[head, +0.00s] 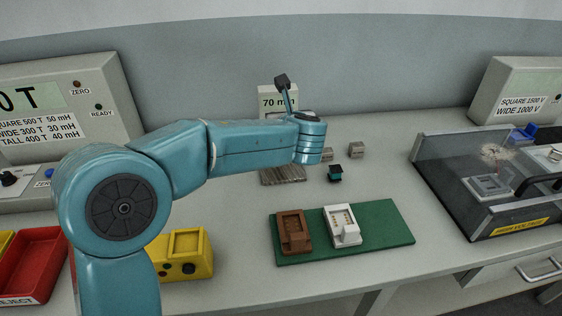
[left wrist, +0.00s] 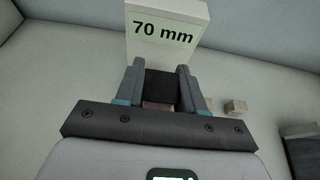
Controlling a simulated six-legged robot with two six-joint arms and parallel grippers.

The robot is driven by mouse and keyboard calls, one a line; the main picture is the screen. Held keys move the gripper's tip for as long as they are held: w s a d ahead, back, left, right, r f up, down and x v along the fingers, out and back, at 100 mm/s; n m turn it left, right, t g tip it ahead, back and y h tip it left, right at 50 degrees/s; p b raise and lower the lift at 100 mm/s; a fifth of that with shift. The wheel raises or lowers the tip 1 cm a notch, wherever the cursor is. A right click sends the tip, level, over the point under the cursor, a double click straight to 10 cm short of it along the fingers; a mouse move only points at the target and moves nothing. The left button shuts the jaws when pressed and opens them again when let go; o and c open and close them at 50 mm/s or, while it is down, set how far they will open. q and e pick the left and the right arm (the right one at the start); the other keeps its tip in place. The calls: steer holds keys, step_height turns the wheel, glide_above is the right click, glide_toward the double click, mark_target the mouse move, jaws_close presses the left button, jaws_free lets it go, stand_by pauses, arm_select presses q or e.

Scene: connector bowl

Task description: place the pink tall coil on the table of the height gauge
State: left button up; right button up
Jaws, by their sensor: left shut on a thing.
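My left arm reaches across the bench in the head view, and its wrist hides the gripper there. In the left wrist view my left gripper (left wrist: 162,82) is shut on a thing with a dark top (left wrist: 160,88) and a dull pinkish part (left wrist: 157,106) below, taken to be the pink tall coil. The height gauge's box (head: 278,101), reading 70 mm, stands at the back; it also shows straight ahead in the left wrist view (left wrist: 165,35). The gauge's table is hidden, so I cannot tell whether the coil touches it. My right gripper is not in view.
Small grey cubes (head: 356,150) and a black-topped teal piece (head: 335,173) lie right of my wrist. A ribbed plate (head: 284,175) is below my arm. A green board (head: 385,222) holds brown and white fixtures. A clear-walled high-voltage box (head: 475,222) stands right.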

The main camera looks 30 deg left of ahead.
arm_select(q)
step_height(320, 180, down, 13)
steer(key=b, duration=0.2)
steer(key=shift+s+d+f+b, duration=0.1)
steer(key=shift+s+b, duration=0.05)
steer(key=shift+b, duration=0.25)
steer(key=w+a+p, duration=0.1)
steer(key=w+a, duration=0.1)
steer(key=w, duration=0.1)
steer(key=shift+a, duration=0.2)
steer(key=shift+w+a+f, duration=0.1)
steer(key=shift+w+f, duration=0.05)
steer(key=shift+f, duration=0.55)
steer(key=shift+b, duration=0.3)
steer(key=o, duration=1.1)
